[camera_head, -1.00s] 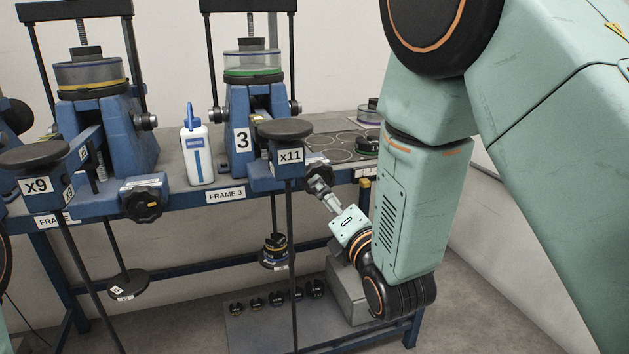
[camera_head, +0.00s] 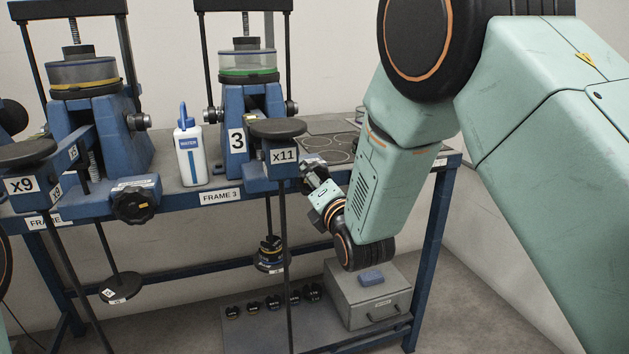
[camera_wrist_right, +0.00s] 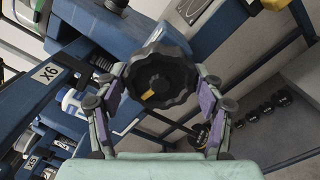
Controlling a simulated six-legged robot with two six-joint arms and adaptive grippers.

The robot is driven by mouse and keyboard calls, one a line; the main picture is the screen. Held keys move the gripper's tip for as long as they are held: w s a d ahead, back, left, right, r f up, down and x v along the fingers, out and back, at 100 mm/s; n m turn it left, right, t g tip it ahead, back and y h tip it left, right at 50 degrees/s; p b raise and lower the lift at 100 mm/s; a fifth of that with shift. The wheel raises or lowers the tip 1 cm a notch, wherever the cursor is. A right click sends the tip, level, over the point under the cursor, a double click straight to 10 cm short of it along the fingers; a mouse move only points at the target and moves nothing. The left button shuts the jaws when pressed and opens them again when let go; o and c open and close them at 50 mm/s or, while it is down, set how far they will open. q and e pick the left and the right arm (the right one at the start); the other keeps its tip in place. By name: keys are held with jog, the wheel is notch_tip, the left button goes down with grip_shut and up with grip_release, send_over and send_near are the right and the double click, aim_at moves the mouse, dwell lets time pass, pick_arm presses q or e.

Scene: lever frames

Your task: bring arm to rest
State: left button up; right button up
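My right gripper (camera_head: 314,176) is at the front of frame 3, just right of the x11 lever (camera_head: 283,156). In the right wrist view, my right gripper (camera_wrist_right: 164,76) has its two fingers spread apart, one on each side of a black lobed knob (camera_wrist_right: 160,80) with a yellow mark. I see no finger clearly pressing on the knob; contact cannot be told. My right arm (camera_head: 385,185) is bent downward in front of the bench's right end. My left gripper is not in view.
The blue bench (camera_head: 225,197) carries a white WATER bottle (camera_head: 190,155) and another lever frame with an x9 lever (camera_head: 24,184). Hanging weights (camera_head: 270,255) are below. A grey box (camera_head: 368,303) and several small black weights (camera_head: 273,302) sit on the lower shelf. Floor at right is clear.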

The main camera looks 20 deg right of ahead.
jog(key=shift+w+r, duration=0.1)
jog(key=c, duration=1.1)
jog(key=shift+w+r, duration=0.15)
jog(key=m, duration=0.6)
jog(key=shift+r, duration=0.1)
jog(key=m+p, duration=0.1)
jog(key=m, duration=0.4)
jog(key=shift+r+m+p, duration=0.1)
jog(key=shift+m+p, duration=0.2)
jog(key=shift+p, duration=0.05)
jog(key=o, duration=1.3)
jog(key=shift+c, duration=0.2)
jog(key=o, duration=0.3)
jog(key=shift+w+f, duration=0.25)
jog(key=shift+f, duration=0.1)
jog(key=shift+s, duration=0.15)
jog(key=shift+s, duration=0.1)
